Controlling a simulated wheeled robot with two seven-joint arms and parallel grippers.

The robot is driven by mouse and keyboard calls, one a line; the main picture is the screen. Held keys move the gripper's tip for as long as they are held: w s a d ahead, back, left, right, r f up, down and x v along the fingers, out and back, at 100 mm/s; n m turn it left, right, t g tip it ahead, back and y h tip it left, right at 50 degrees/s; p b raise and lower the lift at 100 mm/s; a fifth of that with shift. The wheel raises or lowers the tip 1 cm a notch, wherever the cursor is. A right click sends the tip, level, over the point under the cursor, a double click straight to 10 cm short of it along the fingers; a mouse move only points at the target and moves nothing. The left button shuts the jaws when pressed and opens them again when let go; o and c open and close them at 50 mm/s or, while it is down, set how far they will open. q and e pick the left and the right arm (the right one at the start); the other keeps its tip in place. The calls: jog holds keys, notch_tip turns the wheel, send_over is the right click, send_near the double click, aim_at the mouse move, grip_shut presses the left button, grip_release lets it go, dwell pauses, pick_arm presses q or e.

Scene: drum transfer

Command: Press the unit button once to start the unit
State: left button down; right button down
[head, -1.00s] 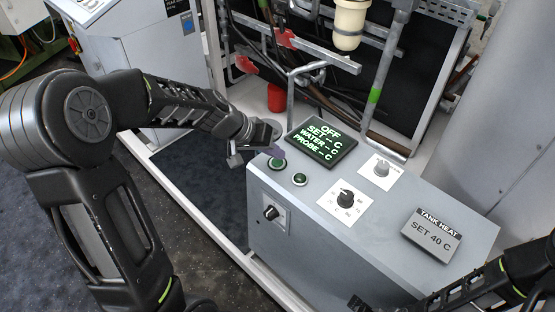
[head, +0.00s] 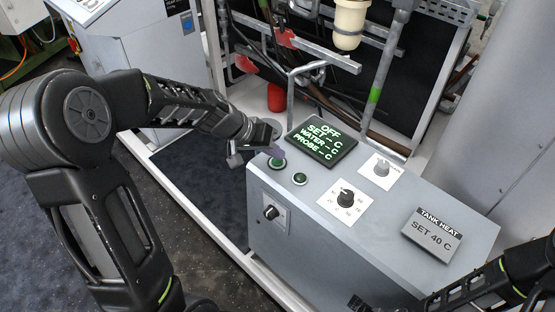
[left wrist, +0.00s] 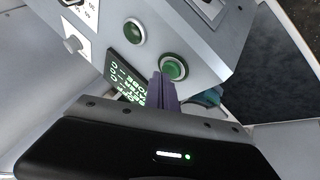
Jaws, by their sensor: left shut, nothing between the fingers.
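A grey control cabinet (head: 385,212) carries two green round buttons on its top. The larger button (head: 278,163) is at the far left corner and the smaller button (head: 300,179) is beside it. My left gripper (head: 280,153) is shut and empty, its purple fingertips right at the larger button. In the left wrist view the fingertips (left wrist: 164,82) overlap the edge of the larger button (left wrist: 173,67); I cannot tell whether they touch it. The display (head: 321,141) reads OFF, with dashes for set, water and probe. A dark part of my right gripper (head: 360,302) shows at the bottom edge.
A black dial (head: 345,198) and a grey knob (head: 381,169) sit on the cabinet top, near a sign (head: 432,235) reading TANK HEAT, SET 40 C. Pipes (head: 305,70) stand behind the display.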

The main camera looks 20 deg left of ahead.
aim_at(275, 161)
pick_arm(q)
jog(key=shift+f+b, duration=0.4)
jog(key=shift+b, duration=0.05)
jog(key=shift+r, duration=0.6)
notch_tip(275, 161, up, 6)
jog(key=p, duration=0.4)
dwell(1.1)
